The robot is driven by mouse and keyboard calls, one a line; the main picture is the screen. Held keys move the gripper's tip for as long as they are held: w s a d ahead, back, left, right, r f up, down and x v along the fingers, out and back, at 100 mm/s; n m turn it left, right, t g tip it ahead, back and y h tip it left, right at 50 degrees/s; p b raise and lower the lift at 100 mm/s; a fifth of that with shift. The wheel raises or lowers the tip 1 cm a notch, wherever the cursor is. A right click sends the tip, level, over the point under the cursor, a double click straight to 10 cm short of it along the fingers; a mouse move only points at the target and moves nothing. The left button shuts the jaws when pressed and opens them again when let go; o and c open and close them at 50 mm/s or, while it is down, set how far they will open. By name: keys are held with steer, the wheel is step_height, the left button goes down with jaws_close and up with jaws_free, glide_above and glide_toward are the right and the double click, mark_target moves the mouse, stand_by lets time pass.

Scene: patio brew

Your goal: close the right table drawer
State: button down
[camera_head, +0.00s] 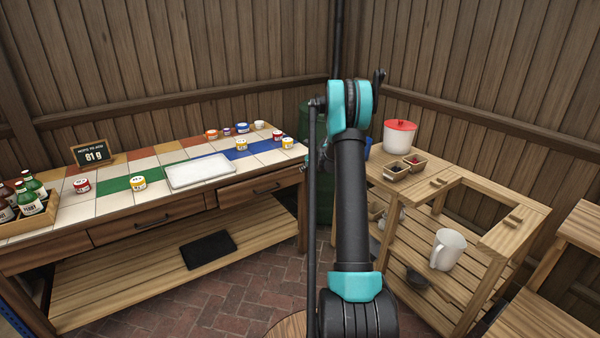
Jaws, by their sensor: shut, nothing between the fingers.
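The long tiled table (108,204) stands on the left with two wooden drawers under its top. The right table drawer (245,195) has a dark bar handle (267,189) and sits near the table's right end. Its front looks close to the table frame; I cannot tell whether a small gap is left. The left drawer (130,222) looks flush. My arm rises through the middle of the view, just right of the table's right end. My gripper is hidden behind the arm, so I cannot see its fingers.
A white tray (200,172), paint-like jars and a bottle crate (28,218) are on the table. A black mat (208,250) lies on its lower shelf. On the right, a slatted bench (455,172) holds a red-lidded pot (399,137) and a white jug (448,250). Brick floor (215,304) lies between.

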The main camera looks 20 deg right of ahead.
steer(key=s+a+f+t+y, duration=0.1)
steer(key=s+a+f+t, duration=0.15)
steer(key=a+f, duration=0.2)
steer(key=t, duration=0.3)
glide_toward(276, 174)
steer(key=shift+y, duration=0.4)
steer(key=w+f, duration=0.1)
steer(key=w, duration=0.1)
steer(key=w+a+f, duration=0.1)
steer(key=w+f, duration=0.1)
steer(key=shift+w+a+f, duration=0.1)
steer(key=shift+w+f, duration=0.05)
steer(key=shift+w, duration=0.2)
steer(key=shift+w+a, duration=0.25)
steer(key=shift+w, duration=0.4)
steer(key=w, duration=0.2)
steer(key=w+a, duration=0.1)
steer(key=w, duration=0.1)
steer(key=shift+w+a, duration=0.1)
steer(key=shift+a, duration=0.05)
